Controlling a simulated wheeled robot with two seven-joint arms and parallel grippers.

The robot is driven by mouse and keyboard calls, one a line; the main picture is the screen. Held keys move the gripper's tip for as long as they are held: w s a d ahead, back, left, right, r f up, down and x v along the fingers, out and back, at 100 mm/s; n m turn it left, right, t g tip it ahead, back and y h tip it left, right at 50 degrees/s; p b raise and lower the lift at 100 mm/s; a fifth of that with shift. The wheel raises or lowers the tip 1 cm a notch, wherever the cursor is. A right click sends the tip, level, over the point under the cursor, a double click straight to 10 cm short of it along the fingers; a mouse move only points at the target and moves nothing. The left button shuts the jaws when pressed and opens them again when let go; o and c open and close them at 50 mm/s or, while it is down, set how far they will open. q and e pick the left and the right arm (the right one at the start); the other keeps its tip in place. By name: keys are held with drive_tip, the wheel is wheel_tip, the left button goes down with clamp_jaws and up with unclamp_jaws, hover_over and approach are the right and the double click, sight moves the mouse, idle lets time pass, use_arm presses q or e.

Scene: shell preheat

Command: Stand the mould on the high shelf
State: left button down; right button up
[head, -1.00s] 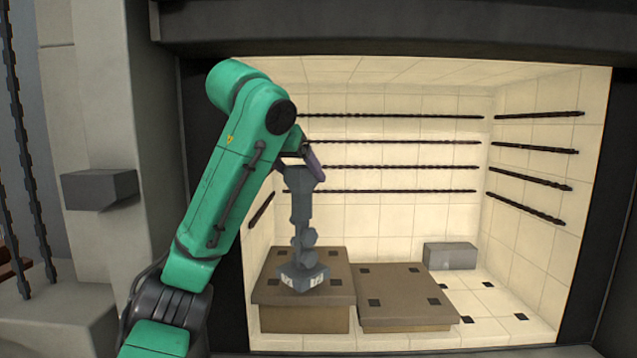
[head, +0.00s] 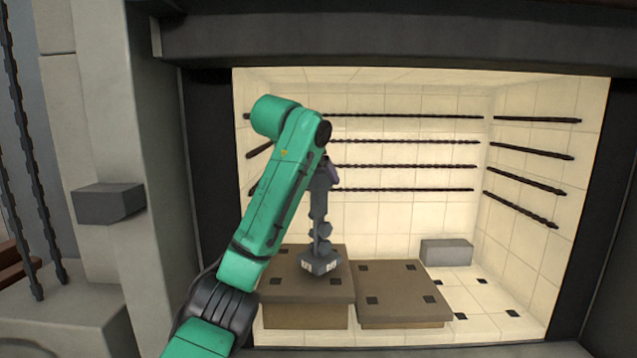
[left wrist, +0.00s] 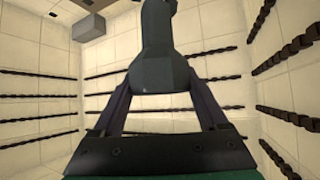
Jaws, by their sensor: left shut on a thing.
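The mould (head: 320,215) is a tall dark grey knobbly piece with a wider faceted base (head: 320,264), held upright. My left gripper (head: 327,172) is shut on its upper part. In the left wrist view the two fingers of the gripper (left wrist: 163,95) clasp the mould (left wrist: 160,55) from both sides. The high shelf (head: 285,277) is the taller brown slab on the left inside the chamber. The mould's base appears over the middle to right part of its top; I cannot tell whether it touches. My right gripper is not in view.
A lower brown slab (head: 400,290) stands just right of the high shelf. A grey block (head: 446,252) sits at the back right. Dark rods (head: 400,166) line the tiled walls. The dark chamber frame (head: 400,35) runs overhead. Tiled floor shows at right.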

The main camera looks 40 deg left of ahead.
use_arm(q)
drive_tip(key=shift+a+f, duration=0.1)
drive_tip(key=shift+f, duration=0.85)
unclamp_jaws()
drive_tip(key=shift+f, duration=0.1)
drive_tip(key=shift+r, duration=0.25)
drive_tip(key=shift+s+r, duration=0.15)
drive_tip(key=shift+s, duration=0.25)
drive_tip(key=b+v, duration=0.1)
drive_tip(key=v, duration=1)
